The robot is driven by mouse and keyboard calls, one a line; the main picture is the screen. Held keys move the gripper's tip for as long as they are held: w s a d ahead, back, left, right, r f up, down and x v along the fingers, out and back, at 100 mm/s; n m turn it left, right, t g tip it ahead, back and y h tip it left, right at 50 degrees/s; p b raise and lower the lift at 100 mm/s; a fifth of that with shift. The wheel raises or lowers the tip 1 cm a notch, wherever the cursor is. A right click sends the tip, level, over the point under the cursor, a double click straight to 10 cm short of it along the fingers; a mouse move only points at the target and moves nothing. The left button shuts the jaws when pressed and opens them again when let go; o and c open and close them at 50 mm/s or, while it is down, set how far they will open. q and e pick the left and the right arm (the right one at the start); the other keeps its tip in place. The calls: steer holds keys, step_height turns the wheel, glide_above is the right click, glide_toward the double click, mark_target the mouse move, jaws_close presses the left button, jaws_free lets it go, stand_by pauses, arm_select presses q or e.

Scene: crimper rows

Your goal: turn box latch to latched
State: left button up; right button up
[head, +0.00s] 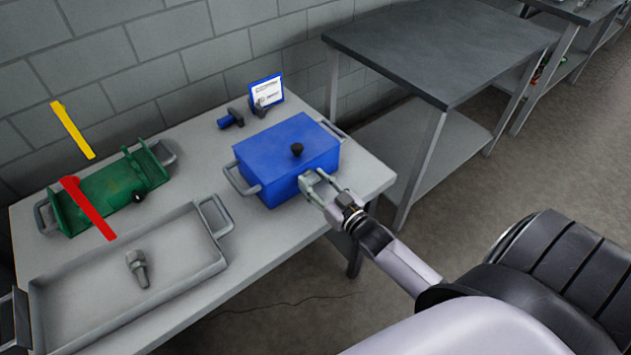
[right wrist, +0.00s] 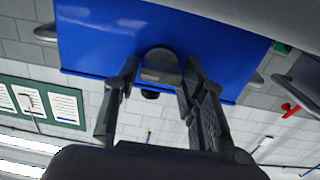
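The blue box (head: 275,160) stands on the grey workbench, with a black knob (head: 297,149) on its lid and grey handles at its sides. My right gripper (head: 312,184) is at the box's front face. In the right wrist view, the blue box (right wrist: 220,55) fills the upper middle. A grey rounded latch piece (right wrist: 160,65) on it lies between the two fingertips of my right gripper (right wrist: 160,78). The fingers are apart, one on each side of the latch; firm contact does not show. The latch is largely hidden in the head view. My left gripper cannot be made out.
A grey tray (head: 75,328) holding a bolt (head: 138,268) is at the front left.

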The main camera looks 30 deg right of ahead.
steer(key=c, duration=0.7)
steer(key=shift+n, duration=0.4)
steer(key=n, duration=0.3)
steer(key=shift+p, duration=0.3)
steer(key=n, duration=0.4)
steer(key=shift+a+f+n, duration=0.1)
steer(key=shift+a+n, duration=0.05)
steer(key=shift+n, duration=0.15)
steer(key=n+b, duration=0.1)
steer(key=n, duration=0.3)
steer(key=shift+f, duration=0.1)
steer(key=n+b, duration=0.1)
steer(key=n, duration=0.4)
steer(key=shift+n, duration=0.4)
steer(key=o, duration=1.1)
